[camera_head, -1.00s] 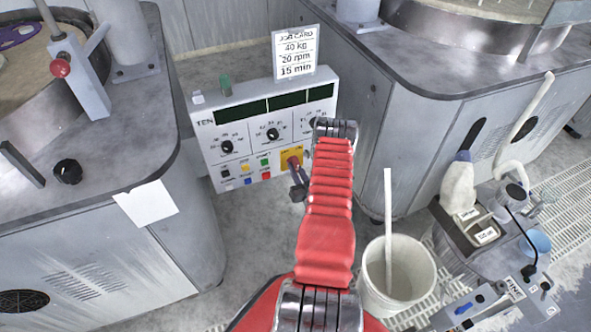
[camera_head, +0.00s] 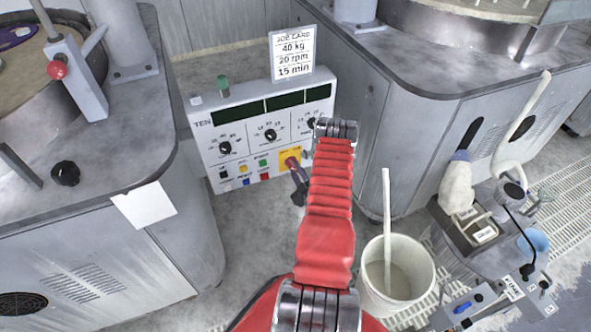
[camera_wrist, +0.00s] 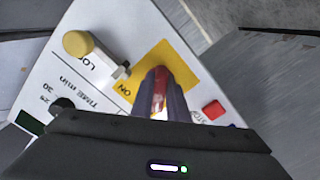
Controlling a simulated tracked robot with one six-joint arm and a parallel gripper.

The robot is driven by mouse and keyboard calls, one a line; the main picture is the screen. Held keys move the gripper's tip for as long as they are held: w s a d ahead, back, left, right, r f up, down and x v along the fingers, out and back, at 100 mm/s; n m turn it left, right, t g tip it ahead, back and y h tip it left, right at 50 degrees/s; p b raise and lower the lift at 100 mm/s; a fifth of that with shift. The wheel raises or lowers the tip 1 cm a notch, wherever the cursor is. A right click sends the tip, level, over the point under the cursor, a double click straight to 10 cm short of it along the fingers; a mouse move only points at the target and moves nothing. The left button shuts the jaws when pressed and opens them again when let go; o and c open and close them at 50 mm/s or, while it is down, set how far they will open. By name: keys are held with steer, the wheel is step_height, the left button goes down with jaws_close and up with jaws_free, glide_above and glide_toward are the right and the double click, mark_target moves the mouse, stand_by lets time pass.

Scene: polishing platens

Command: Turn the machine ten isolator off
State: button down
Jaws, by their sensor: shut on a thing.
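The control panel marked TEN (camera_head: 205,135) stands between two machine cabinets. On its lower right is a yellow plate (camera_head: 283,153) with the red isolator handle (camera_head: 292,162). My gripper (camera_head: 296,172) reaches this handle, and its dark fingers are shut on it. In the wrist view the red handle (camera_wrist: 159,88) shows between the fingers (camera_wrist: 161,98), in front of the yellow plate (camera_wrist: 182,66). The word ON is printed beside the handle. The fingers cover part of the handle, so its exact angle is hard to tell.
A red button (camera_wrist: 213,110) and a lever with a yellow knob (camera_wrist: 78,43) are close to my fingers. A job card (camera_head: 292,53) stands above the panel. A bucket (camera_head: 410,300) with a stick is on the floor at right. Cabinets flank the panel.

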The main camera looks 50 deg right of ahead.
steer(key=shift+s+f+n, duration=0.1)
steer(key=shift+s+n, duration=0.05)
steer(key=shift+n, duration=0.35)
steer(key=c, duration=1.7)
jaws_free()
steer(key=v, duration=1.3)
steer(key=shift+s+a, duration=0.15)
steer(key=shift+s, duration=0.15)
